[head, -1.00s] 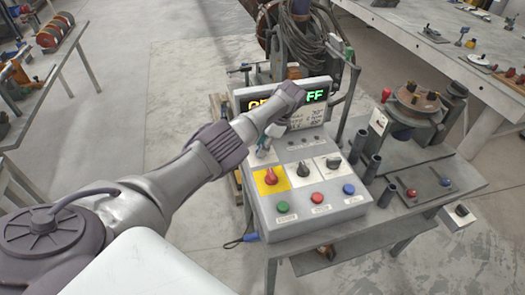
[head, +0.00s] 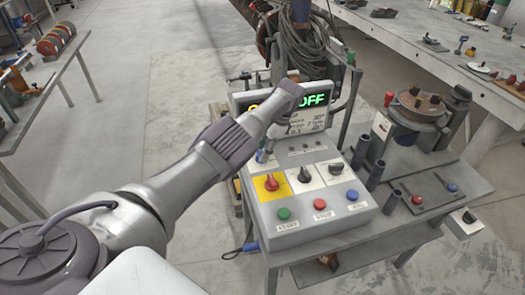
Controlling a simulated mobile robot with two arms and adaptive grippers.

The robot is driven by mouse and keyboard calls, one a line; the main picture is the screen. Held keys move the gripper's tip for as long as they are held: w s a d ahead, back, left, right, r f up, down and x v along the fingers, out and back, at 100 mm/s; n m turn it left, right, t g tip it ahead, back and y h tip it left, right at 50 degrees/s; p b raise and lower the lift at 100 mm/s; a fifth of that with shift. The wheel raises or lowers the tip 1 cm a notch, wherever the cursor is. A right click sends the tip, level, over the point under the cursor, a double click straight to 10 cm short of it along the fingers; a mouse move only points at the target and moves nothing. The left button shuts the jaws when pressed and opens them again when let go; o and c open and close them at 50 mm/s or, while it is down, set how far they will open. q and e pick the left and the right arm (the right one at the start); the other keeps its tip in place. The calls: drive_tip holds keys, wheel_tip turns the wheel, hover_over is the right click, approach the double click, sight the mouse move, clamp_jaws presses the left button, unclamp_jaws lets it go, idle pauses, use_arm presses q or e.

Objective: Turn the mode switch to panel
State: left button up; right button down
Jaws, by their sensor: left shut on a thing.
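The grey control box (head: 345,212) stands on a metal table and carries several knobs. A red knob (head: 271,183) sits on a yellow plate, with a black knob (head: 304,175) and another black knob (head: 335,168) to its right on pale plates. My left gripper (head: 266,148) is at the upper left of the box's face, above the red knob. It is shut on a small part there, which looks like the mode switch but is mostly hidden by the gripper and wrist. A small blue-green piece shows at its tips. My right gripper is not in view.
Green (head: 284,214), red (head: 320,204) and blue (head: 352,195) buttons line the box's front. A lit display (head: 315,100) behind my wrist shows green "OFF". Dark upright tubes (head: 375,176) and a round machine (head: 418,108) stand right of the box.

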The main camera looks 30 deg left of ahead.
use_arm(q)
drive_tip(key=o, duration=1.1)
drive_tip(key=shift+o, duration=0.2)
wheel_tip(320, 180, up, 8)
drive_tip(key=shift+a+r, duration=0.1)
drive_tip(key=shift+w+r, duration=0.1)
drive_tip(key=shift+r, duration=0.75)
drive_tip(key=shift+r, duration=0.1)
